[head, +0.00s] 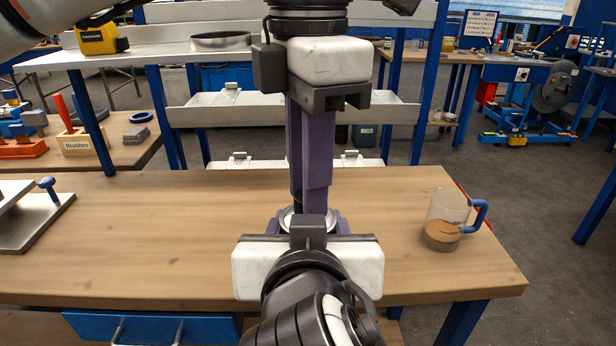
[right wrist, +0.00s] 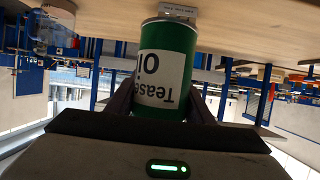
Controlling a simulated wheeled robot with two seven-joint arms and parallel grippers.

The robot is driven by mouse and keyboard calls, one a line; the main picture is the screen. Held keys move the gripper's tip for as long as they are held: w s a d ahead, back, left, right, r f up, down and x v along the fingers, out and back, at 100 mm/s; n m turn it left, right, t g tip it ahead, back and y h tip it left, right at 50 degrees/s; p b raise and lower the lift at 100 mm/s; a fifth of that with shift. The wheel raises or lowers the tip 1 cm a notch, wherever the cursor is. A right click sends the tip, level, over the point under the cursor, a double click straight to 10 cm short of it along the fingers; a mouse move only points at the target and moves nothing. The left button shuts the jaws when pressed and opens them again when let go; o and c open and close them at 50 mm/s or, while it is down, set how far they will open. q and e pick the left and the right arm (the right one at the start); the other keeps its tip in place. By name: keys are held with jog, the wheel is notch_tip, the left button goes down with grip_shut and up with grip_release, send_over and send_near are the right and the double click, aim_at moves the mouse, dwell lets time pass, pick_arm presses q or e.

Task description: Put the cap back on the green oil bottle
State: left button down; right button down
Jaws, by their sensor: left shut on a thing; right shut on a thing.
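The green oil bottle (right wrist: 168,43) stands upright on the workbench (head: 150,240). Its label reads upside down in the right wrist view. My right gripper (head: 308,219) comes in from the front, with its fingers shut on the bottle's sides. In the head view only a bit of pale metallic rim (head: 286,214) shows between the fingers. My left gripper (head: 312,201) points straight down over the bottle, its purple fingers close together at the bottle's top. The cap is hidden at those fingertips, and I cannot tell whether it touches the bottle.
A glass jug with a blue handle (head: 442,228) and brown contents stands at the right of the bench. A metal fixture with a blue knob (head: 47,184) lies at the left edge. A grey shelf rack (head: 180,112) stands behind. The bench between is clear.

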pick_arm(q)
jog(key=c, duration=1.4)
grip_release()
jog(key=shift+c, duration=0.2)
notch_tip(320, 180, up, 12)
jog(key=shift+w, duration=0.1)
